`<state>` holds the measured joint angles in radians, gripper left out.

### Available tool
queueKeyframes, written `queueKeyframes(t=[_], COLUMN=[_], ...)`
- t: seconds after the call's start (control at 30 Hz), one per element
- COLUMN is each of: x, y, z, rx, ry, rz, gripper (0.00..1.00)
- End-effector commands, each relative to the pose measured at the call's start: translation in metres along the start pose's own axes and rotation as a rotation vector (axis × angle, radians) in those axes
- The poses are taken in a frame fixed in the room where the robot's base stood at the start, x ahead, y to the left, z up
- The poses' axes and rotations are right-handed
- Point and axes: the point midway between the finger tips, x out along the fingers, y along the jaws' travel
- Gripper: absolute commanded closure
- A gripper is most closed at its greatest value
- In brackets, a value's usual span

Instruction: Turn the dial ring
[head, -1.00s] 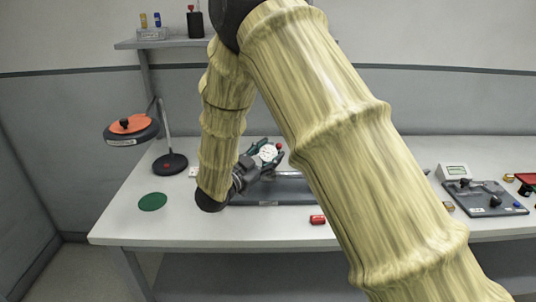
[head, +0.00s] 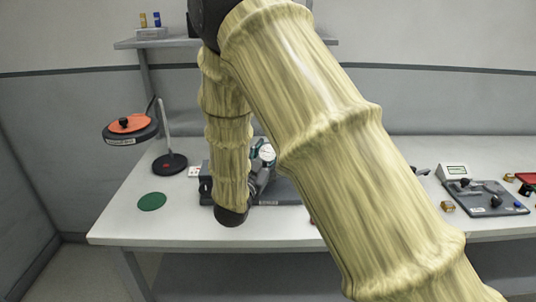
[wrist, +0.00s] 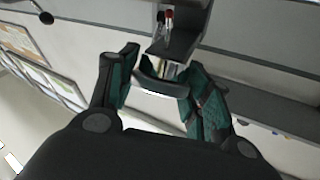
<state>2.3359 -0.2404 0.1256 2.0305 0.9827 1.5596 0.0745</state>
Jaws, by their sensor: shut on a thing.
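The dial with its pale face (head: 267,153) stands above a grey base (head: 278,191) on the table in the head view, partly hidden by my forearm. My gripper (head: 260,168) is at the dial, its fingers mostly hidden there. In the wrist view my gripper (wrist: 163,75) has its two dark green fingers on either side of a dark curved rim, the dial ring (wrist: 163,88), and is shut on it. The dial's face and marks cannot be read from here.
An orange-topped lamp (head: 131,127) and a green disc (head: 152,202) are on the left of the table. A grey plate with a knob (head: 488,202) and a white meter (head: 454,172) are on the right. A shelf (head: 170,42) is behind.

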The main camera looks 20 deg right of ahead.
Motion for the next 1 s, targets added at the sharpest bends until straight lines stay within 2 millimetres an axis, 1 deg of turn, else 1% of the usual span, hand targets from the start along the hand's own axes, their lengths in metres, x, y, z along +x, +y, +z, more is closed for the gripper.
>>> queueKeyframes(t=[0.03,0.07,0.1,0.17,0.2,0.53,0.67,0.77,1.0], x=[-0.001,-0.001,-0.001,-0.001,0.000,-0.001,-0.006,-0.015,-0.049], y=[0.000,0.000,0.000,0.000,0.000,0.000,0.000,0.000,-0.001], z=[0.001,0.001,0.001,0.001,0.001,0.000,0.000,0.001,0.001], rx=[-0.001,-0.001,-0.001,0.000,0.000,0.000,0.000,0.000,0.000], ry=[-0.002,-0.002,-0.002,-0.001,-0.001,-0.001,-0.001,-0.001,-0.001], rz=[0.000,0.000,0.001,0.001,0.001,0.001,0.001,0.000,-0.001], gripper=[0.75,0.49,0.42,0.31,0.29,0.29,0.29,0.29,0.29])
